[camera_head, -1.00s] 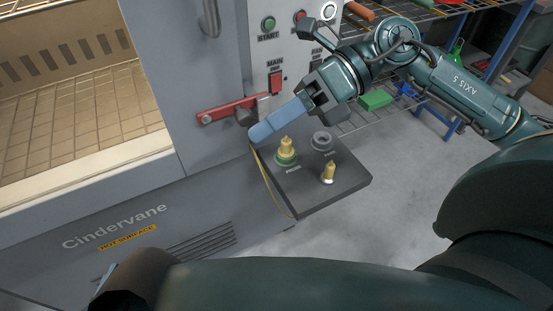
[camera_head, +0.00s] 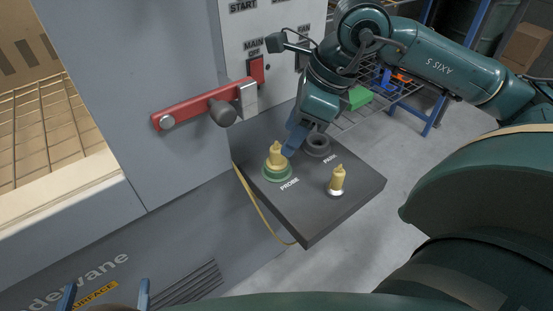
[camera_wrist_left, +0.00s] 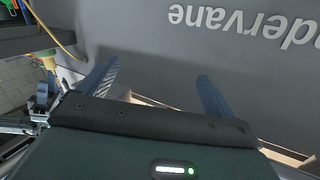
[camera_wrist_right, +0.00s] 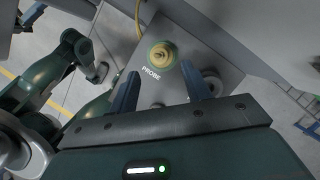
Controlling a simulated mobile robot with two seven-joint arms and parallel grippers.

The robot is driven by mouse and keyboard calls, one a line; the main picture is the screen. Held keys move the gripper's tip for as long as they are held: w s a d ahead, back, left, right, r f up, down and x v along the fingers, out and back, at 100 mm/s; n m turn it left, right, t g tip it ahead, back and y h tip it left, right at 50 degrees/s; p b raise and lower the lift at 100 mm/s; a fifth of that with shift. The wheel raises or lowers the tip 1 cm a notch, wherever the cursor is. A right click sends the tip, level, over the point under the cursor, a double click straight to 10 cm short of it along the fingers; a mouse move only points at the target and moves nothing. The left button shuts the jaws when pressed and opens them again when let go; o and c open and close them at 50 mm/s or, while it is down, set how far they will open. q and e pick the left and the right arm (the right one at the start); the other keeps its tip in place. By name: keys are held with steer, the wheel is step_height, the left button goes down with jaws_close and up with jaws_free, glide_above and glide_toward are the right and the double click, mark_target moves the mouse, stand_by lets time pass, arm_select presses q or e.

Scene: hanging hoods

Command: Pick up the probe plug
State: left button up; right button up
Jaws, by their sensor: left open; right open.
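The probe plug (camera_head: 276,154) is a yellow plug standing upright in a green ring marked PROBE on a dark shelf panel (camera_head: 318,212). In the right wrist view the probe plug (camera_wrist_right: 161,54) shows from above, beyond the fingertips. My right gripper (camera_head: 294,140) is open and empty, fingers pointing down just behind and right of the plug; I cannot tell whether they touch it. Its two blue fingers (camera_wrist_right: 160,82) stand apart in its wrist view. My left gripper (camera_head: 105,293) is open and empty at the bottom left, before the cabinet front; its fingers (camera_wrist_left: 158,82) are spread.
A second yellow plug (camera_head: 338,179) stands in a pale ring on the panel. A grey ring socket (camera_head: 317,146) marked PARK is behind it. A red lever (camera_head: 195,107) with a dark knob crosses the cabinet front. A yellow cable (camera_head: 252,205) hangs at the panel's left edge.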

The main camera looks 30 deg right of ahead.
mark_target(277, 159)
steer(key=b+x, duration=0.1)
steer(key=x, duration=0.3)
steer(key=shift+w+a+f, duration=0.25)
steer(key=shift+w+f, duration=0.05)
steer(key=shift+f, duration=0.35)
arm_select(q)
steer(key=shift+d+m+t+h, duration=0.25)
steer(key=shift+m+t+h, duration=0.15)
steer(key=shift+t, duration=0.1)
arm_select(e)
steer(key=shift+c, duration=0.3)
jaws_close()
steer(key=shift+r, duration=0.1)
